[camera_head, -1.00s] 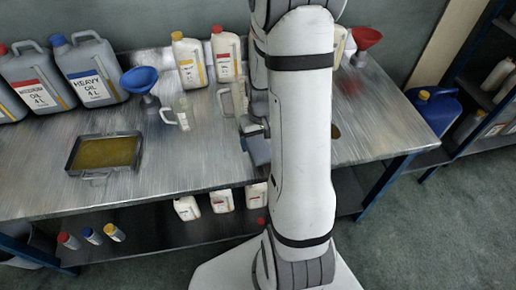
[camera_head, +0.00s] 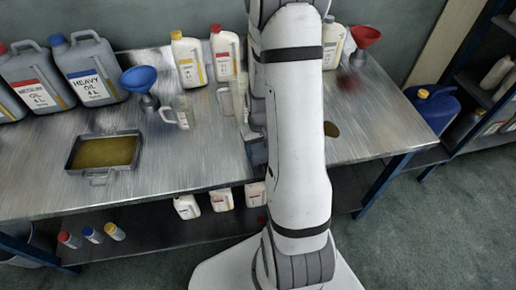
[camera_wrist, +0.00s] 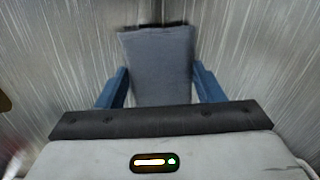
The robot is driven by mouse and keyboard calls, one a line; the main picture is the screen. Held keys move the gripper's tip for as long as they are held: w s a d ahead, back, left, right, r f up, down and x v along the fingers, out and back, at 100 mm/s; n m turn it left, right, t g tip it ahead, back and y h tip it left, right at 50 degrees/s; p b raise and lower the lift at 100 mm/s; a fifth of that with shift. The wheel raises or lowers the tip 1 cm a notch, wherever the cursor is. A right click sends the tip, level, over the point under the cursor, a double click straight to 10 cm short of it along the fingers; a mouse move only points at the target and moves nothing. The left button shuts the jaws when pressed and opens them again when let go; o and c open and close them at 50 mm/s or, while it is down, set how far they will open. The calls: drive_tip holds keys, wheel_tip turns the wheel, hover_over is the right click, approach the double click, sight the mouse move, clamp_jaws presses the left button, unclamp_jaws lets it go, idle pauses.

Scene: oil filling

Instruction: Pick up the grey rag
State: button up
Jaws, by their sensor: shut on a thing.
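The grey rag (camera_wrist: 157,65) is a flat, folded blue-grey cloth in the middle of the wrist view. It lies between the two blue fingers of my gripper (camera_wrist: 160,85), which are shut on it. In the head view my arm hides most of the gripper, and only a small bluish-grey patch (camera_head: 258,150) shows at the arm's left edge. The wrist view shows the metal table around the rag. Whether the rag touches the table is hard to tell.
On the metal table (camera_head: 370,130) stand a tray of oil (camera_head: 104,153), a blue funnel (camera_head: 140,82), clear jugs (camera_head: 182,113), grey canisters (camera_head: 92,72) and white bottles (camera_head: 188,60). A red funnel (camera_head: 365,40) is at the back right. The table's right part is mostly clear.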

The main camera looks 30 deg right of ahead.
sight(260, 149)
drive_tip(key=shift+c, duration=1.2)
wheel_tip(260, 149, up, 10)
